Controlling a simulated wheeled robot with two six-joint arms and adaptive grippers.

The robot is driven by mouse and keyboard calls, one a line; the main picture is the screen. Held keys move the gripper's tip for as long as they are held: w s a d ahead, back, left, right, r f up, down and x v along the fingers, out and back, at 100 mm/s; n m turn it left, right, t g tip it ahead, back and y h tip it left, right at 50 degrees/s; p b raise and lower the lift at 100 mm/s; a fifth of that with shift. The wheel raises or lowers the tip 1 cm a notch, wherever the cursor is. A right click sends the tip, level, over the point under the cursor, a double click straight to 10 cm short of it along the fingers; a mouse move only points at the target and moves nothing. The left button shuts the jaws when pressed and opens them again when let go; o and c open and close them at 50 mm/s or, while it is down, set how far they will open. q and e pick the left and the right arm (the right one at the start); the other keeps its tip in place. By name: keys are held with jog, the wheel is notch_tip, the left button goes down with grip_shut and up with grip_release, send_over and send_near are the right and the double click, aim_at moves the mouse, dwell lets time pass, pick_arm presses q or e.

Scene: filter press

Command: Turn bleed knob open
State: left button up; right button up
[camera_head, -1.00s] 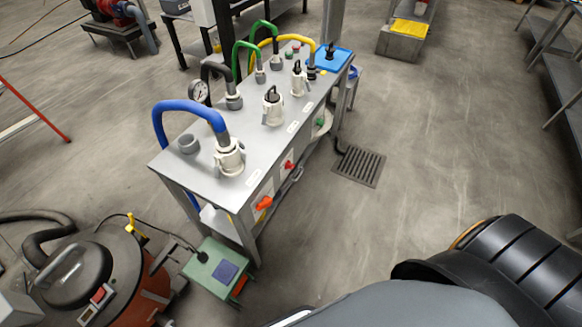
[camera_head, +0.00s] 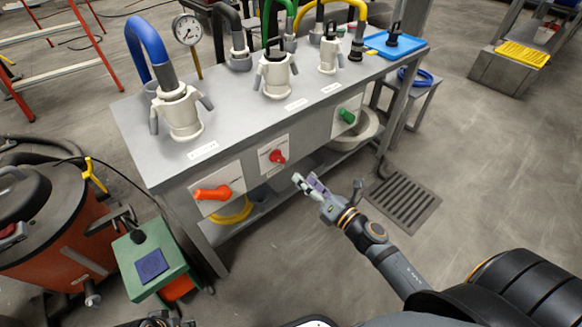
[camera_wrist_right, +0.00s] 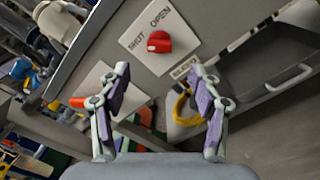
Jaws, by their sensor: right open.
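The bleed knob (camera_head: 277,156) is a small red knob on a white plate on the bench's front panel, between an orange handle and a green knob. In the right wrist view the red knob (camera_wrist_right: 158,42) sits on a plate lettered SHUT and OPEN, beyond the fingertips and roughly centred between them. My right gripper (camera_head: 327,183) is open and empty, right of and lower than the knob in the head view, apart from it. Its two purple-padded fingers (camera_wrist_right: 162,82) are spread in the wrist view. A dark part at the head view's bottom edge may be my left gripper; its jaws are unclear.
The orange handle (camera_head: 212,193) and green knob (camera_head: 347,116) flank the red knob. The grey bench top (camera_head: 230,115) carries hose fittings. A green box (camera_head: 150,262) and an orange vacuum drum (camera_head: 55,250) stand at left. A floor grate (camera_head: 403,200) lies at right.

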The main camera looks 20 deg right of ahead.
aim_at(283, 159)
jog(key=p+x, duration=0.3)
jog(key=x, duration=0.6)
jog(key=shift+w+r, duration=0.1)
jog(key=shift+w+a, duration=0.3)
jog(key=shift+w, duration=0.35)
pick_arm(q)
jog(key=shift+a+g+y, duration=0.3)
jog(key=shift+a+g, duration=0.3)
jog(key=shift+a, duration=0.25)
jog(key=shift+r, duration=0.1)
pick_arm(e)
jog(key=c, duration=1.1)
